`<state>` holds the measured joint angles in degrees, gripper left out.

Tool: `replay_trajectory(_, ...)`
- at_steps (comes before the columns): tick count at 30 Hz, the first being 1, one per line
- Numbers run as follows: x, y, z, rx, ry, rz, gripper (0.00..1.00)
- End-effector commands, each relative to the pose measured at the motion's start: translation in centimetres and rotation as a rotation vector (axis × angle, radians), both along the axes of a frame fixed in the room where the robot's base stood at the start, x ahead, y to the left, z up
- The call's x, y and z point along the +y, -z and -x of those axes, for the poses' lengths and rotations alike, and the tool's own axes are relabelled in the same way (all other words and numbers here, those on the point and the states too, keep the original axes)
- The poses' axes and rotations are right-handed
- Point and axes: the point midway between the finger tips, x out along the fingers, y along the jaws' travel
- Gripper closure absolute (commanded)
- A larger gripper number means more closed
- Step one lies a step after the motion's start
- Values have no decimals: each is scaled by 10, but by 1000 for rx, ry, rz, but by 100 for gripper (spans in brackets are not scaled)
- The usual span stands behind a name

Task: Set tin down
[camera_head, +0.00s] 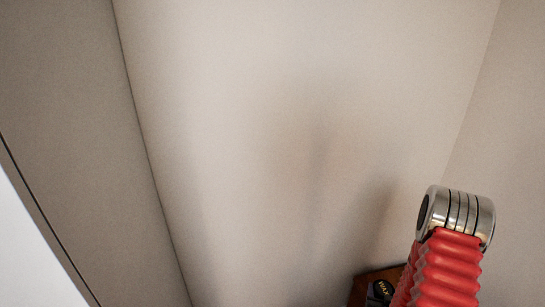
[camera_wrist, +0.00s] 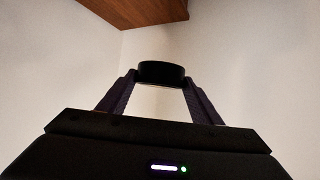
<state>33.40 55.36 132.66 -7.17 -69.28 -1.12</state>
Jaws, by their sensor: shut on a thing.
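A round black tin (camera_wrist: 161,70) sits between the two dark fingers of my gripper (camera_wrist: 160,77) in the wrist view. The fingers are shut on its sides and the tin stands out against a pale wall. In the head view, a black item lettered "WAX" (camera_head: 381,290) shows at the bottom, partly hidden by my red ribbed arm. I cannot tell if it is the same tin. My gripper's fingers cannot be made out in the head view.
A brown wooden surface (camera_wrist: 135,10) crosses the top of the wrist view. A wooden edge (camera_head: 360,288) shows beside the lettered item in the head view. Pale walls (camera_head: 290,130) fill most of the head view, with a grey panel (camera_head: 70,110) at left.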

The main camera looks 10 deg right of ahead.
Motion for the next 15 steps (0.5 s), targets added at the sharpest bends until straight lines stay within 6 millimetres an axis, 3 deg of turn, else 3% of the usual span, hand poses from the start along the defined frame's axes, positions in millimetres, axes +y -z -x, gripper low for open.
replay_trajectory(15,70,-92,-57,-5,-111,3,65)
